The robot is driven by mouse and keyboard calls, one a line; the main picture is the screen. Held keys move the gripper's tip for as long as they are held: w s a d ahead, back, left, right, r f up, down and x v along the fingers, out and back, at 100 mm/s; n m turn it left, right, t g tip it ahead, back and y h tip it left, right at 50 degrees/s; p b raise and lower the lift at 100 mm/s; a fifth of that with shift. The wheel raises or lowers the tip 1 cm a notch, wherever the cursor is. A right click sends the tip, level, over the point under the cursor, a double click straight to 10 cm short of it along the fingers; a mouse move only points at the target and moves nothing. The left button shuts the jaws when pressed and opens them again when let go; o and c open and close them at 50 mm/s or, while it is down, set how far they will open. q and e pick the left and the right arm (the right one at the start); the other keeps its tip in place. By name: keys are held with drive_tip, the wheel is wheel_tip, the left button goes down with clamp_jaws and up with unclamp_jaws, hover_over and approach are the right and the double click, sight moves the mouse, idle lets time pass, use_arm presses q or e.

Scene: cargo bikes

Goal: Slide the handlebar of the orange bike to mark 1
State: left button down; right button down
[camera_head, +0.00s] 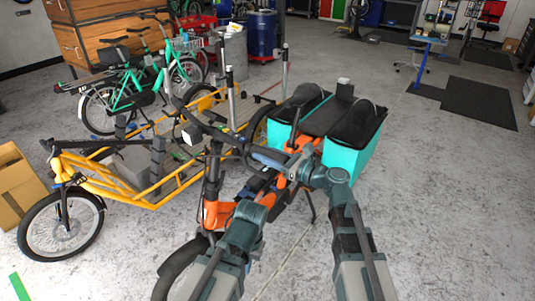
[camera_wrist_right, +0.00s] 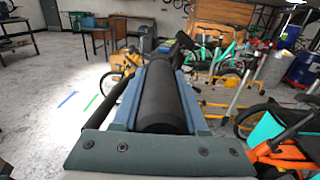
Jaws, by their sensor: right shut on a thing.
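The orange bike (camera_head: 217,212) stands in the middle of the head view; part of its orange frame shows at the lower right of the right wrist view (camera_wrist_right: 285,157). Its black handlebar (camera_head: 222,134) runs across above the frame. My right gripper (camera_head: 268,157) is shut on one end of the handlebar. In the right wrist view its blue jaws lie on both sides of the black grip (camera_wrist_right: 161,107). My left arm comes up from the bottom of the head view in front of the bike; its fingertips are not clear. I cannot make out mark 1.
A yellow cargo bike (camera_head: 95,183) stands close on the left, with a green bike (camera_head: 128,98) behind it. Turquoise boxes (camera_head: 345,160) sit on the orange bike's rear. A cardboard box (camera_head: 18,182) is at the left edge.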

drive_tip(key=shift+s+f, duration=0.2)
drive_tip(key=shift+f, duration=0.05)
drive_tip(key=shift+c, duration=2.2)
unclamp_jaws()
drive_tip(key=shift+w, duration=0.1)
drive_tip(key=v, duration=1.3)
drive_tip(key=shift+s+d+r, duration=0.15)
drive_tip(key=shift+s+d, duration=0.1)
drive_tip(key=shift+s, duration=0.05)
